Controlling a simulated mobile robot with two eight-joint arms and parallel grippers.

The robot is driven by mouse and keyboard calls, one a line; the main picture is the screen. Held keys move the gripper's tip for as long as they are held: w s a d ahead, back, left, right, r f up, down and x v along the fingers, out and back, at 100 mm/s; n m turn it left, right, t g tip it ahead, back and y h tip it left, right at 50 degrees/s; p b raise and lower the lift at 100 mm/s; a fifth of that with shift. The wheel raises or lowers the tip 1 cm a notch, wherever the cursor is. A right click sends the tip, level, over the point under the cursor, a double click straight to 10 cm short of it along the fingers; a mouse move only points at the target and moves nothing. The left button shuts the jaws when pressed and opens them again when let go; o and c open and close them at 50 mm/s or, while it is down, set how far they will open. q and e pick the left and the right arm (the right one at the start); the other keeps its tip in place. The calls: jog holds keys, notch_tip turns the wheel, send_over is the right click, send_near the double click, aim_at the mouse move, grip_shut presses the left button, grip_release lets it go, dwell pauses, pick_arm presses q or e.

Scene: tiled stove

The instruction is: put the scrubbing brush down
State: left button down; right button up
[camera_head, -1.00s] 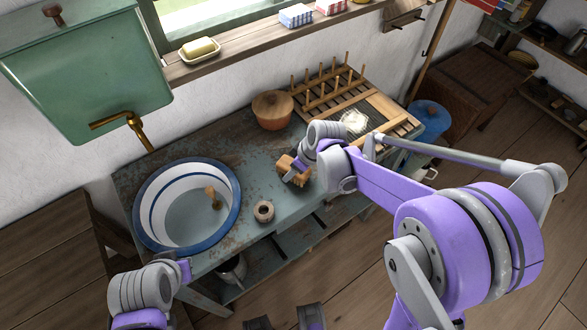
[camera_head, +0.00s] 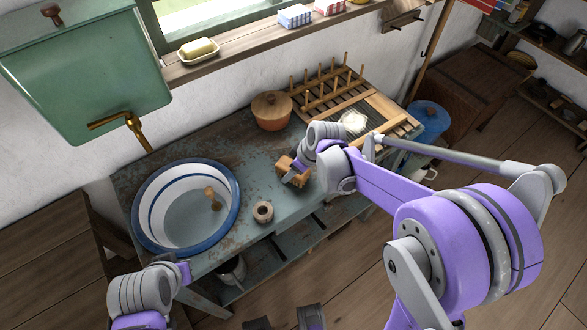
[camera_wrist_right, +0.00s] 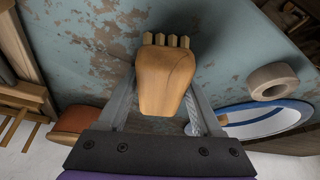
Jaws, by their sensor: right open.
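The scrubbing brush (camera_head: 286,166) is a wooden block with light tufts at one end, on the worn blue-green washstand top right of the basin. In the right wrist view the brush (camera_wrist_right: 166,82) lies between the fingers of my right gripper (camera_wrist_right: 165,95). The fingers are open, with a gap visible on either side of the brush. In the head view my right gripper (camera_head: 296,172) is low over the top and partly hides the brush. My left arm's wrist (camera_head: 150,288) is at the lower left; its fingers are not clearly visible.
A white, blue-rimmed basin (camera_head: 141,221) holds a wooden-handled thing (camera_head: 212,197). A small ring-shaped roll (camera_head: 263,211) stands between basin and brush. A lidded brown pot (camera_head: 271,112) and a wooden drying rack (camera_head: 383,108) are behind. Bare top (camera_head: 235,160) lies left of the brush.

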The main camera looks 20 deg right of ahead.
jog(key=shift+s+a+f, duration=0.1)
jog(key=shift+s+f, duration=0.05)
jog(key=shift+s, duration=0.1)
pick_arm(q)
jog(key=shift+r+p, duration=0.25)
jog(key=shift+p, duration=0.05)
pick_arm(e)
jog(key=shift+r, duration=0.3)
jog(key=v, duration=0.5)
jog(key=p+v, duration=0.1)
jog(key=v, duration=0.4)
jog(key=shift+w+r, duration=0.1)
jog(key=shift+r, duration=0.35)
jog(key=shift+d+r, duration=0.25)
jog(key=shift+r, duration=0.05)
pick_arm(q)
jog(key=shift+w+r, duration=0.25)
jog(key=shift+r, duration=0.45)
pick_arm(e)
jog(key=s+d+f+m+t+h, duration=0.1)
jog(key=s+m, duration=0.3)
jog(key=s, duration=0.5)
jog(key=s+f+m+h, duration=0.2)
jog(key=s+m, duration=0.2)
jog(key=s, duration=0.5)
jog(key=shift+d+t, duration=0.35)
jog(key=shift+t, duration=0.05)
pick_arm(q)
jog(key=shift+r, duration=0.1)
